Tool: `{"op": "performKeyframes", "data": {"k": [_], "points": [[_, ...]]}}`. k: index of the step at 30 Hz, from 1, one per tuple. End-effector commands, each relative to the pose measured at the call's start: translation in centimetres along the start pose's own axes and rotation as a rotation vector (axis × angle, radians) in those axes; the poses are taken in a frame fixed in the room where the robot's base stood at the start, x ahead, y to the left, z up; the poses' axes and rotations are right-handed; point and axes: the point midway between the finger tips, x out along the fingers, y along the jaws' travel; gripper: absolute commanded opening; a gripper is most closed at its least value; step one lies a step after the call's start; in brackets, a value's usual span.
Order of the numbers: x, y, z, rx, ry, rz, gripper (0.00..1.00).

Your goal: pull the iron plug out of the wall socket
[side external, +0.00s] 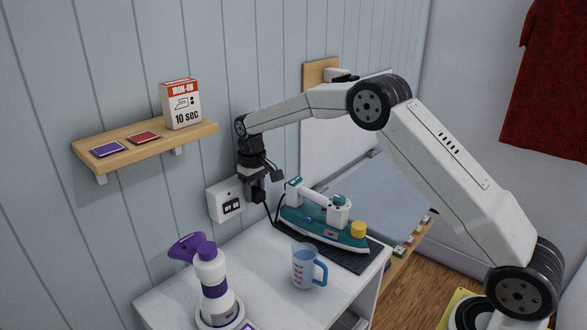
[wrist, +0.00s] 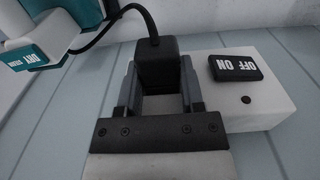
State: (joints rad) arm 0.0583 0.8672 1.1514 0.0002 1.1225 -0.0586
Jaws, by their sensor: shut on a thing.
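The iron plug (wrist: 158,62) is a black block with a cord leaving it. In the wrist view it sits between the two fingers of my gripper (wrist: 157,88), which is shut on it. The white wall socket (side external: 226,199) has a black OFF/ON switch (wrist: 236,66) and is fixed to the panelled wall. The plug is at the socket's right end in the side view; whether its pins are inside is hidden. My gripper also shows there (side external: 258,190), pointing down. The teal and white iron (side external: 322,222) stands on a dark mat, its black cord (wrist: 108,32) running to the plug.
A white top holds a blue measuring jug (side external: 304,268) and a purple and white spray bottle (side external: 211,275). A wooden shelf (side external: 145,146) above carries an IRON-ON box (side external: 181,104) and two small flat packs. The wall right of the socket is partly behind my arm.

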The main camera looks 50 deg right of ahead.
Motion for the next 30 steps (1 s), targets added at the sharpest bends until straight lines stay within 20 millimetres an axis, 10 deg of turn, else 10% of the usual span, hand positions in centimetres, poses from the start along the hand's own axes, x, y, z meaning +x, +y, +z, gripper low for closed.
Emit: {"op": "performKeyframes", "data": {"k": [30], "points": [[-0.1,0.0,4.2,0.000,0.000,0.000,0.00]]}}
